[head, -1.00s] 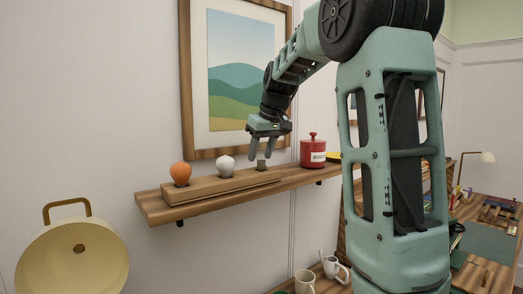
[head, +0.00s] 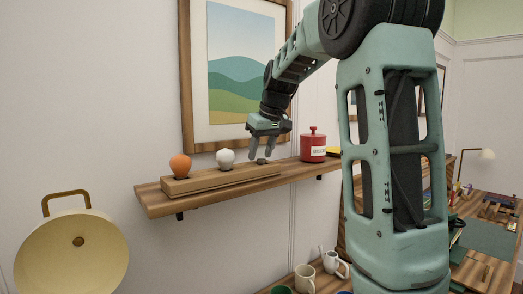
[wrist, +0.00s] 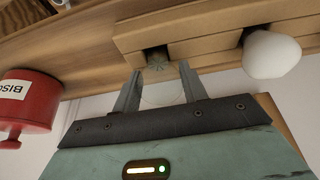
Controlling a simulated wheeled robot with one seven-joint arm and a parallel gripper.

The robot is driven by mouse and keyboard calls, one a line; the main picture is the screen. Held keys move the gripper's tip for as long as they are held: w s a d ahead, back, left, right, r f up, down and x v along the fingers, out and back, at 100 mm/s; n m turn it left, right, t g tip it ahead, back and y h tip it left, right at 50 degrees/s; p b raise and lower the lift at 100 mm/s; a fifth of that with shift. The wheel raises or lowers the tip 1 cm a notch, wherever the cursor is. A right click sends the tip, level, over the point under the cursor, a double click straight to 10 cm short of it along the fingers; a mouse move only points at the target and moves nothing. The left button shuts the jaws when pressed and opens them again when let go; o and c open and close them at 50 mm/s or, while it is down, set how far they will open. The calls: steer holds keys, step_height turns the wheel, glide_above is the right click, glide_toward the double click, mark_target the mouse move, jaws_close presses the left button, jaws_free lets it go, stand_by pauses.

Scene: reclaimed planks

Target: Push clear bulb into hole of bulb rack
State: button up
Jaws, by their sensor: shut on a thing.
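The clear bulb (wrist: 162,92) is a faint see-through outline between the fingers of my gripper (wrist: 161,88) in the wrist view. My gripper (head: 263,153) is shut on it above the right end of the wooden bulb rack (head: 222,183). The bulb's grey base (head: 262,161) points down at the rack's right hole (wrist: 153,54), and its lower end appears to be in the hole. How deep it sits cannot be told. An orange bulb (head: 180,166) and a white bulb (head: 225,158) stand upright in the rack's other holes.
The rack lies on a wooden wall shelf (head: 152,203). A red canister (head: 313,147) stands on the shelf right of the rack. A framed picture (head: 240,70) hangs on the wall behind. Mugs (head: 305,278) stand on a surface below.

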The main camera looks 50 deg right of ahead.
steer(key=shift+f, duration=0.4)
steer(key=o, duration=1)
steer(key=shift+o, duration=0.2)
steer(key=shift+r, duration=0.1)
steer(key=b+v, duration=0.2)
steer(key=v, duration=1.5)
steer(key=shift+r, duration=0.15)
steer(key=shift+s+d, duration=0.1)
steer(key=shift+s, duration=0.05)
